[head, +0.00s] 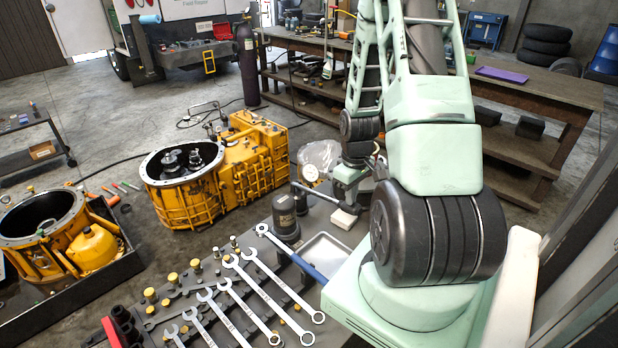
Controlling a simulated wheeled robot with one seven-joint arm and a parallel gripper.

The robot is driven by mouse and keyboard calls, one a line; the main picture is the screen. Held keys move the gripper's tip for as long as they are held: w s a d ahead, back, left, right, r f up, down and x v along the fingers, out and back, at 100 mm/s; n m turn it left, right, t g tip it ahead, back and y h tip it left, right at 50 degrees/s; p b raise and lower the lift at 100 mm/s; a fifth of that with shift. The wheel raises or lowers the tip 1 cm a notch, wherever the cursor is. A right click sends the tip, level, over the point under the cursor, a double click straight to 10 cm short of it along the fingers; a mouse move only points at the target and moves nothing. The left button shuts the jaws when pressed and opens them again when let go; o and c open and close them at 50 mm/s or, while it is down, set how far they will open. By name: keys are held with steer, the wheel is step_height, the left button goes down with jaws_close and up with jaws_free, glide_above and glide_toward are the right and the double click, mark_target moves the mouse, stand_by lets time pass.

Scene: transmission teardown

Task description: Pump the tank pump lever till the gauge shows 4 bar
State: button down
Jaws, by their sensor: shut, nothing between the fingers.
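A small round gauge (310,173) with a pale face stands near the middle of the head view, just left of my gripper. Its reading is too small to make out. A dark grey bar (314,194) runs below the gauge toward my gripper; I cannot tell whether it is the pump lever. A black cylindrical unit (286,216) stands at the left end of this bar. My gripper (345,214) points down at the right end of the bar, shut and empty. I cannot tell whether it touches the bar. My arm partly hides the area behind.
Several wrenches (275,283) and a blue-handled tool (306,267) lie on the dark bench in front. A shallow metal tray (322,252) is right of the black unit. A yellow gearbox housing (245,165) stands behind left. A workbench (540,85) runs along the back.

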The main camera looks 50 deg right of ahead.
mark_target(349, 211)
steer(key=shift+w+f+b, duration=0.1)
steer(key=shift+f+b, duration=1.85)
steer(key=shift+f, duration=1.1)
step_height(349, 211, up, 8)
steer(key=p, duration=0.7)
steer(key=shift+r, duration=0.15)
step_height(349, 211, up, 6)
steer(key=p, duration=0.5)
steer(key=shift+a, duration=0.1)
